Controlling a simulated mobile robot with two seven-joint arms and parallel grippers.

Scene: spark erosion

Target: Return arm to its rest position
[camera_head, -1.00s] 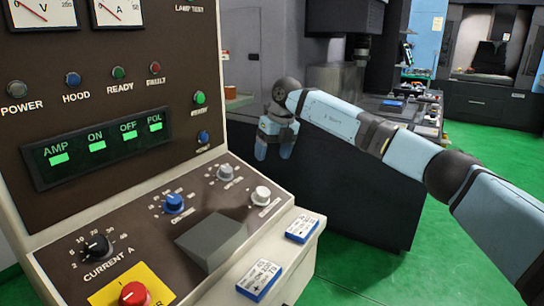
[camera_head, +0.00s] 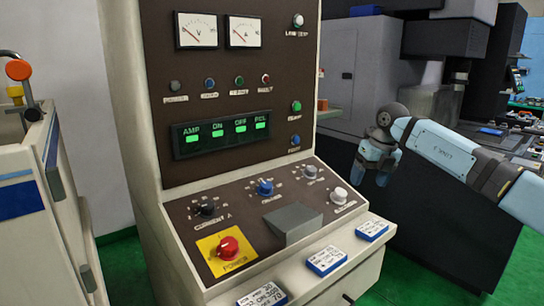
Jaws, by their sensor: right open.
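My right arm comes in from the right edge, and its gripper (camera_head: 372,176) hangs down just right of the control panel's sloped face (camera_head: 262,207). The gripper is open, with nothing seen between its fingers. It is apart from the white knob (camera_head: 339,195) at the panel's right end. My left gripper is not in view.
The control cabinet (camera_head: 146,120) carries two meters, lit displays, knobs and a red power knob (camera_head: 228,247). Several blue-and-white boxes (camera_head: 327,261) lie on its front ledge. A dark machine (camera_head: 450,220) stands behind my arm. A cart (camera_head: 22,170) stands at left. Green floor shows at lower right.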

